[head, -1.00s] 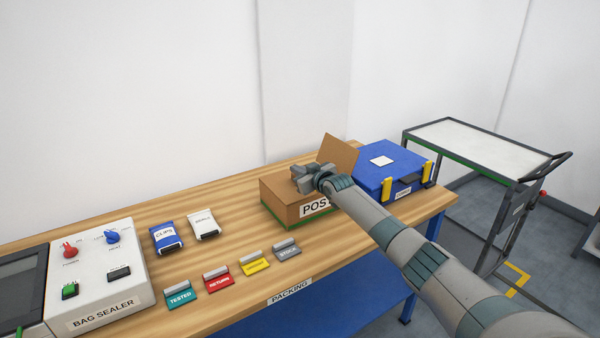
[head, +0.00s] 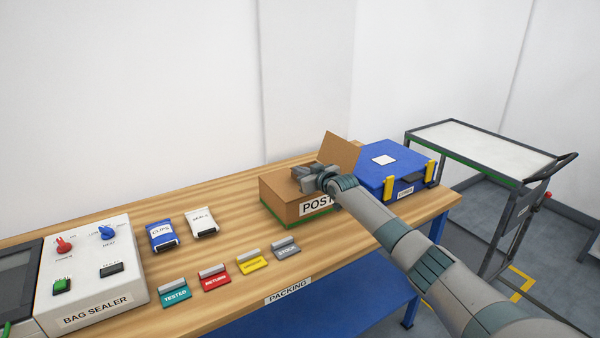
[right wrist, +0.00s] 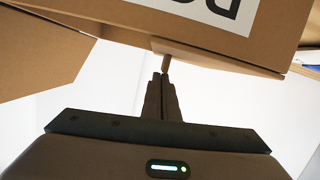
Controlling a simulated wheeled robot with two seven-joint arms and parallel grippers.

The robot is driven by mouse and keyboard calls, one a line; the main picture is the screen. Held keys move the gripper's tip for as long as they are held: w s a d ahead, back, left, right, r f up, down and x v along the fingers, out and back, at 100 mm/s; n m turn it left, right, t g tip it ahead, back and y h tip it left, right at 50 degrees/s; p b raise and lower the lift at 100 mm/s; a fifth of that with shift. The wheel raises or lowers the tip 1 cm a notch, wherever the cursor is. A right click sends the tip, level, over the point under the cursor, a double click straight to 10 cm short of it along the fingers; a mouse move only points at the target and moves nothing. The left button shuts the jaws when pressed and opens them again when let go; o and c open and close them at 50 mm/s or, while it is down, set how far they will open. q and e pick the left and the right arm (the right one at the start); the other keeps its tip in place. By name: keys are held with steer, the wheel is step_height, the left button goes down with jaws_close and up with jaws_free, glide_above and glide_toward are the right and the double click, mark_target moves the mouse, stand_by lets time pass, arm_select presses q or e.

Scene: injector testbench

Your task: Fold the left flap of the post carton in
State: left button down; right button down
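The post carton (head: 283,208) is a brown box with a POST label, near the far end of the wooden bench. Its right flap (head: 342,150) stands up, tilted outward. Its left flap (right wrist: 235,62) lies nearly flat over the left part of the top, its edge slightly proud in the right wrist view. My right gripper (head: 304,177) is over the carton top. In the right wrist view its fingers (right wrist: 164,80) are together and empty, tips at the left flap's inner edge; whether they touch cannot be told. My left gripper is out of view.
A blue case (head: 385,160) with yellow latches stands right of the carton. Clips (head: 162,234) and seals (head: 201,222) packs, several coloured tags (head: 214,278) and the bag sealer (head: 95,275) are to the left. A trolley (head: 480,148) stands beyond the bench.

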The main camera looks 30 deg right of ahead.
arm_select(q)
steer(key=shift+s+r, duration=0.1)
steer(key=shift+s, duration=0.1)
